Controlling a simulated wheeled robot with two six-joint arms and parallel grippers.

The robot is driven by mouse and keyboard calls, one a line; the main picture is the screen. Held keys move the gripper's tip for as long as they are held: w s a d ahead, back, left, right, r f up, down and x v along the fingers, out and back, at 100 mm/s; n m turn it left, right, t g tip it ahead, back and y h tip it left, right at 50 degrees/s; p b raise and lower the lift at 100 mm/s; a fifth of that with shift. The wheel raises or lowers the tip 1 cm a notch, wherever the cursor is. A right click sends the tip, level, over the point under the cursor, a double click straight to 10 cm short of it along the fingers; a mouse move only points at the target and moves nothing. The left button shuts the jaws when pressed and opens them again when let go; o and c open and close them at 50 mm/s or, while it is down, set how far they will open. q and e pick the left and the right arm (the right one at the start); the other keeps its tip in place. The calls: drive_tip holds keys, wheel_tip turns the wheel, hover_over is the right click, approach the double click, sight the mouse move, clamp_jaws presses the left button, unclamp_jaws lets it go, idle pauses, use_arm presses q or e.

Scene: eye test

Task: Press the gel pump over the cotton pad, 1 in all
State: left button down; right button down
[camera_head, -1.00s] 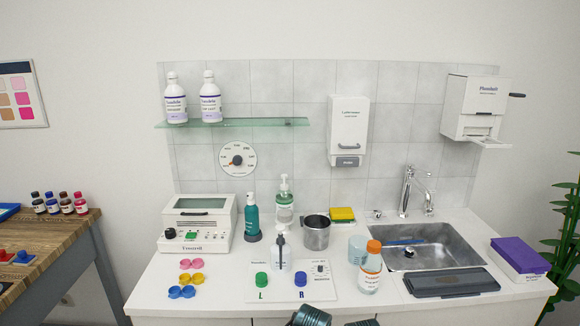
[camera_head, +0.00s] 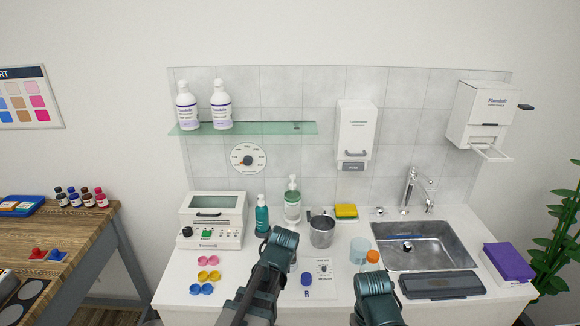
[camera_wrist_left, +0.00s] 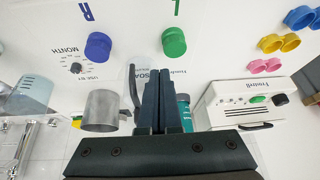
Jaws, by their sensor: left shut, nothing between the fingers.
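A clear pump bottle with a white pump head (camera_head: 292,200) stands upright at the back of the counter. A teal pump bottle (camera_head: 262,215) stands to its left, and part of it shows in the left wrist view (camera_wrist_left: 183,99). I cannot tell which is the gel pump. I make out no cotton pad. My left gripper (camera_head: 285,240) is in front of the bottles, its fingers hidden in the head view. In the left wrist view its fingers (camera_wrist_left: 161,65) are shut and empty. My right gripper (camera_head: 375,285) is at the front; its fingers are not visible.
A metal cup (camera_head: 322,232), a sponge (camera_head: 346,211) and an orange-capped bottle (camera_head: 373,258) stand right of my left gripper. A white machine (camera_head: 212,220) stands left, with coloured cups (camera_head: 207,275) before it. A sink (camera_head: 430,255) is at right.

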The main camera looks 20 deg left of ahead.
use_arm(q)
drive_tip(key=w+a+r+n+t, duration=0.2)
drive_tip(key=w+r+t, duration=0.3)
drive_tip(key=w+r, duration=0.3)
drive_tip(key=w+a+r+n+t+y, duration=0.1)
drive_tip(key=w+a+r+n+t, duration=0.2)
drive_tip(key=w+r+t, duration=0.2)
drive_tip(key=w+r, duration=0.3)
drive_tip(key=w, duration=0.4)
drive_tip(key=shift+w+r+n+t+y, duration=0.2)
drive_tip(key=shift+w+n+t+y, duration=0.1)
drive_tip(key=shift+n, duration=0.1)
use_arm(e)
drive_tip(key=shift+r, duration=0.6)
